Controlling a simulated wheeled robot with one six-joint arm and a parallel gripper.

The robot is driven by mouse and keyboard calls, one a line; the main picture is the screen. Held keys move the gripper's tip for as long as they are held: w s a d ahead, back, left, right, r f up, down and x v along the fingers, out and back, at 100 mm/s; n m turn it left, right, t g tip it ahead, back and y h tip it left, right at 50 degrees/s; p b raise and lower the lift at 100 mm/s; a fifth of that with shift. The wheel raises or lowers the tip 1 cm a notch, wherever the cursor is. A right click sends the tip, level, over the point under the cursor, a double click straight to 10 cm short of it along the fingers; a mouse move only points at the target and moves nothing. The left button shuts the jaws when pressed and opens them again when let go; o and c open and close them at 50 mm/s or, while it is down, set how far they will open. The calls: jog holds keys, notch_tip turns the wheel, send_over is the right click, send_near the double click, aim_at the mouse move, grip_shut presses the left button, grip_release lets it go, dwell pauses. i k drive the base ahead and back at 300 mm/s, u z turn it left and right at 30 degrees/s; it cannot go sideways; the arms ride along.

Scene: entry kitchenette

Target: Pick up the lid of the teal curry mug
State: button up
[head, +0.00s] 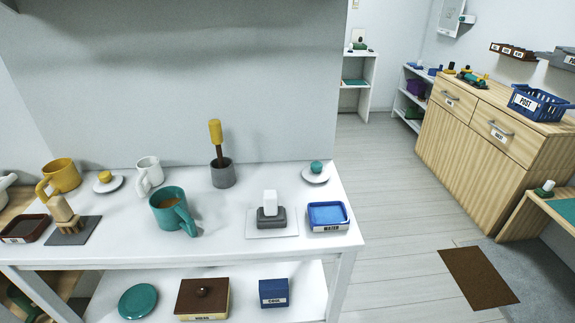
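The teal mug (168,214) stands upright and uncovered on the white table, with brown-orange contents showing inside. Its handle points to the lower right. A white disc with a teal knob (316,171), which looks like a lid, lies flat near the table's back right corner. A similar white disc with a yellow knob (107,181) lies at the back left. A plain teal disc (138,300) is on the shelf below. I cannot tell for certain which is the mug's lid. My gripper is not in view.
Near the teal-knobbed disc are a grey pot with a yellow-handled tool (222,172), a white-handled block (270,205) and a blue tray (328,214). Yellow (64,174) and white (149,171) mugs stand at left. A wall rises behind the table. Open floor (395,215) lies right.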

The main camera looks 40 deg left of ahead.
aim_at(315, 174)
jog(key=u, duration=0.95)
jog(key=i, duration=0.95)
jog(key=u, duration=1)
